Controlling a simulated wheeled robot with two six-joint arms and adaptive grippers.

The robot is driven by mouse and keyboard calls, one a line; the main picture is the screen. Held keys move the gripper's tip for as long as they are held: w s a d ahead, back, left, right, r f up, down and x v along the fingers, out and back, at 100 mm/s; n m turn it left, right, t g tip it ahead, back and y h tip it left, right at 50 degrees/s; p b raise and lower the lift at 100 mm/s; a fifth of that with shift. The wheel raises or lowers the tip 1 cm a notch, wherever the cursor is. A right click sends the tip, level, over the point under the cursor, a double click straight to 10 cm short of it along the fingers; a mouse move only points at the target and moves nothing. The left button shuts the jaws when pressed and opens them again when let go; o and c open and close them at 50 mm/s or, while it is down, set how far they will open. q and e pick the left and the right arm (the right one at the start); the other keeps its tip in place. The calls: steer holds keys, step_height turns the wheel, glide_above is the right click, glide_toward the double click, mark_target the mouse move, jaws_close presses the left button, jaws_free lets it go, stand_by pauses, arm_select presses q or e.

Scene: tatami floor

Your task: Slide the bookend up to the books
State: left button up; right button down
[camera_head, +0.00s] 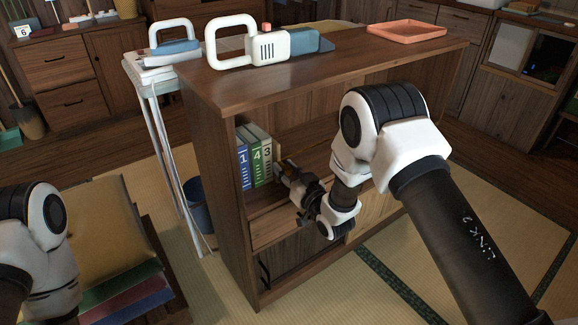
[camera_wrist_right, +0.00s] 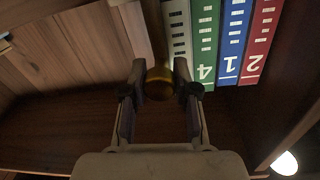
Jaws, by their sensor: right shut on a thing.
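Several numbered books stand upright in the shelf's upper compartment at its left end: a blue one (camera_head: 243,163), a green one (camera_head: 258,152) and a pale one marked 3. In the right wrist view, a red book (camera_wrist_right: 262,40), the blue book (camera_wrist_right: 233,40), the green book (camera_wrist_right: 205,45) and the pale book (camera_wrist_right: 179,28) form a row. My right gripper (camera_wrist_right: 160,85) reaches into the compartment, its fingers closed on the brass-coloured knob of the bookend (camera_wrist_right: 160,76). The bookend stands beside the pale book; I cannot tell whether they touch. My left gripper is out of view.
The wooden shelf unit (camera_head: 345,75) has a top board above the compartment and a side wall at the left. On top are a white-handled device (camera_head: 262,46) and an orange tray (camera_head: 406,31).

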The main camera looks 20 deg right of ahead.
steer(key=shift+a, duration=0.2)
steer(key=c, duration=0.8)
jaws_free()
steer(key=shift+c, duration=0.2)
steer(key=v, duration=1.2)
steer(key=shift+f, duration=0.1)
